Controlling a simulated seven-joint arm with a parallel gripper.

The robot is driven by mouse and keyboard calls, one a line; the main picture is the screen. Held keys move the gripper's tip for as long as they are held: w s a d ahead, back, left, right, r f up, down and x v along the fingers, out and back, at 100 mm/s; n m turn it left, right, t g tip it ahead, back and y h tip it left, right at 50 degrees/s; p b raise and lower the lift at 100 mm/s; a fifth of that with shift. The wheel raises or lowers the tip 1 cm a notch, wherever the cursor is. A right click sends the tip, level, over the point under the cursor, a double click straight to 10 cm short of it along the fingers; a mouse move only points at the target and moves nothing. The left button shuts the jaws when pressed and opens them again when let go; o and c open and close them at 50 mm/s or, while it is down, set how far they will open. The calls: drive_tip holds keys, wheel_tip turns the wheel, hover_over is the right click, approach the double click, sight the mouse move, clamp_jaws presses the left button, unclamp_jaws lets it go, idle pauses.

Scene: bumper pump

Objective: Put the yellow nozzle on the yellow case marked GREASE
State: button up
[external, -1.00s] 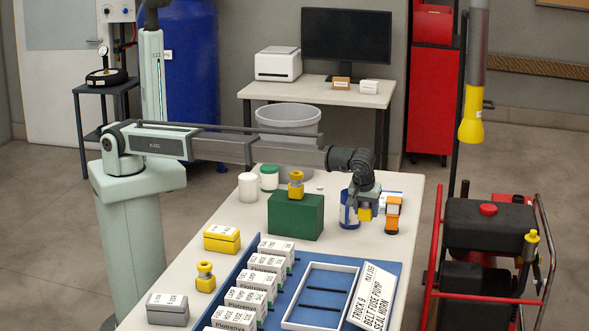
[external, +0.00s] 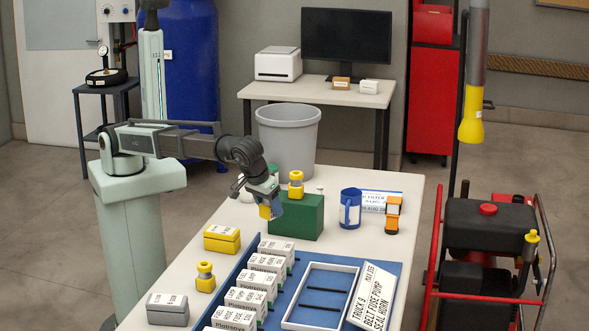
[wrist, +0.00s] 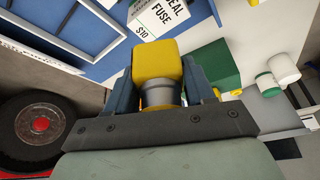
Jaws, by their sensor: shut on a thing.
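My gripper (external: 268,206) is shut on a yellow nozzle (wrist: 157,65) with a grey ring, seen between the fingers in the wrist view. In the external view it hangs in the air by the left side of the green block. The yellow case (external: 222,239) stands on the table, nearer the camera and to the left of my gripper; its white label is too small to read. Nothing rests on it. It cannot be made out in the wrist view.
A similar yellow piece (external: 296,186) stands on the green block (external: 300,218), another (external: 205,278) in front of the yellow case. A grey case (external: 167,309), a blue mat (external: 255,262) with white boxes, a blue mug (external: 350,208) and an orange item (external: 393,215) are around.

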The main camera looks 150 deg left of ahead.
drive_tip(key=s+d, duration=0.4)
drive_tip(key=s, duration=0.4)
hover_over(227, 226)
drive_tip(key=d, duration=0.2)
drive_tip(key=f, duration=0.2)
drive_tip(key=shift+n, duration=0.5)
drive_tip(key=shift+w+a+f, duration=0.1)
drive_tip(key=shift+w+f, duration=0.05)
drive_tip(key=shift+f, duration=1.4)
drive_tip(key=shift+w+a+f, duration=0.1)
drive_tip(key=shift+f, duration=1.5)
drive_tip(key=shift+w+a+f, duration=0.1)
drive_tip(key=shift+w+f, duration=0.05)
drive_tip(key=shift+f, duration=1.4)
drive_tip(key=shift+f, duration=0.2)
drive_tip(key=o, duration=1.2)
drive_tip(key=shift+r, duration=0.15)
drive_tip(key=v, duration=1.2)
drive_tip(key=shift+w, duration=0.15)
